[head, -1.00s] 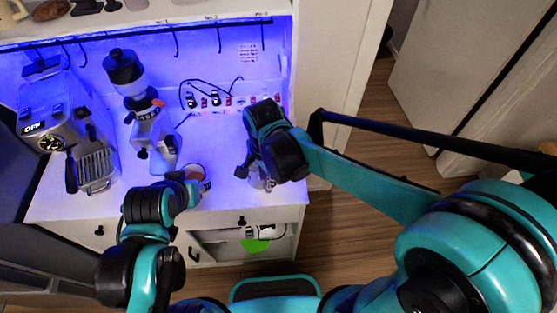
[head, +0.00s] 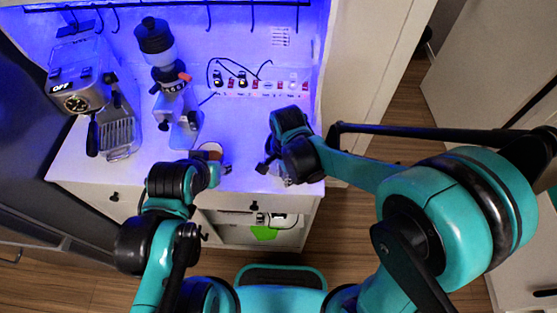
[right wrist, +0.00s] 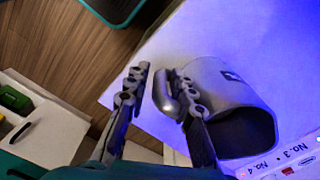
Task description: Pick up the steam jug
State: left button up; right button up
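The steam jug (right wrist: 235,82) is a grey metal pitcher in the right wrist view, with a dark opening toward the lower right and a looped handle (right wrist: 162,92). My right gripper (right wrist: 163,86) is open, with its fingers apart and the jug's handle between them. The right finger lies close to the jug's wall; I cannot tell whether it touches. In the head view my right gripper (head: 268,166) is over the counter's front right, and the arm mostly hides the jug. My left gripper (head: 222,171) is near a round brown-topped item (head: 210,149); its fingers are too small to read.
The white counter (head: 240,178) holds a grinder (head: 168,75) and an espresso machine (head: 85,80) at left. A power strip (head: 262,86) with cables lies at the back. Hooks hang above. An open shelf below holds a green item (head: 264,233).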

grip_shut()
jog(key=shift+r, duration=0.15)
